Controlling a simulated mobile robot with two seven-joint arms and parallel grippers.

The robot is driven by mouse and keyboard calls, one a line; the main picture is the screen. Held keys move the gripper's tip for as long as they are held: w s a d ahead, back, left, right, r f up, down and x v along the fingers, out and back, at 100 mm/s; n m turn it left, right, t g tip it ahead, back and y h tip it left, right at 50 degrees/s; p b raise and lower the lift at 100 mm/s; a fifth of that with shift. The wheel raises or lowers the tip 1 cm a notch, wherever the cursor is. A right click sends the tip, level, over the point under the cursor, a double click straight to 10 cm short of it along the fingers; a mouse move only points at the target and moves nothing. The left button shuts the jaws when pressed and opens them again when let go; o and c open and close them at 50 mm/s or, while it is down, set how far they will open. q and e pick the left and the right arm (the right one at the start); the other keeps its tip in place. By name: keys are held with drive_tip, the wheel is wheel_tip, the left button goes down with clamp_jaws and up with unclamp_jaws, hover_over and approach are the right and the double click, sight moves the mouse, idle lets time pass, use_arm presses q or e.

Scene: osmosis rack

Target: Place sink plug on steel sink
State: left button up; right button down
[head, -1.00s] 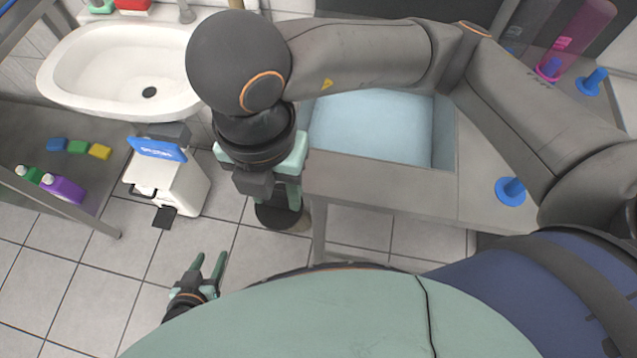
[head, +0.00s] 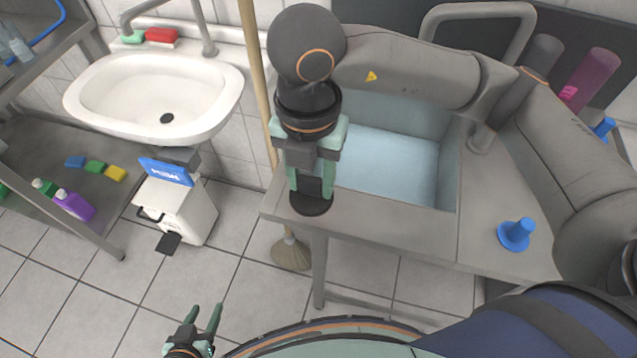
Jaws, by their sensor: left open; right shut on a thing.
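The steel sink (head: 385,222) stands at centre right, with a pale blue basin (head: 385,165) and a flat grey rim. My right gripper (head: 311,188) points down over the rim's front left corner. It is shut on a dark round piece, which looks like the sink plug (head: 311,206). The plug's disc shows below the fingertips, over the rim left of the basin. I cannot tell whether it touches the steel. The fingers hide its upper part. My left gripper (head: 207,320) is open and empty, low over the floor at the bottom.
A blue flanged piece (head: 517,234) stands on the rim at right, with another (head: 604,128) farther back. A broom (head: 291,252) leans left of the sink. A white washbasin (head: 155,95) and bin (head: 185,208) are at left.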

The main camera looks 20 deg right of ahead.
sight(317, 178)
drive_tip(key=f, duration=0.1)
drive_tip(key=w+d+f, duration=0.1)
drive_tip(key=w+f, duration=0.1)
drive_tip(key=shift+w+d+f, duration=0.2)
drive_tip(key=shift+d+f, duration=0.15)
drive_tip(key=shift+f, duration=0.05)
drive_tip(key=f, duration=0.3)
drive_tip(key=shift+w+d+f+p, duration=0.1)
drive_tip(key=shift+w+d+p, duration=0.15)
drive_tip(key=shift+p, duration=0.15)
drive_tip(key=shift+a+f, duration=0.1)
drive_tip(key=shift+f, duration=0.2)
drive_tip(key=shift+f, duration=0.15)
drive_tip(key=shift+c, duration=1.9)
unclamp_jaws()
wheel_tip(317, 178, up, 12)
drive_tip(key=shift+r+b, duration=0.2)
drive_tip(key=shift+b, duration=0.1)
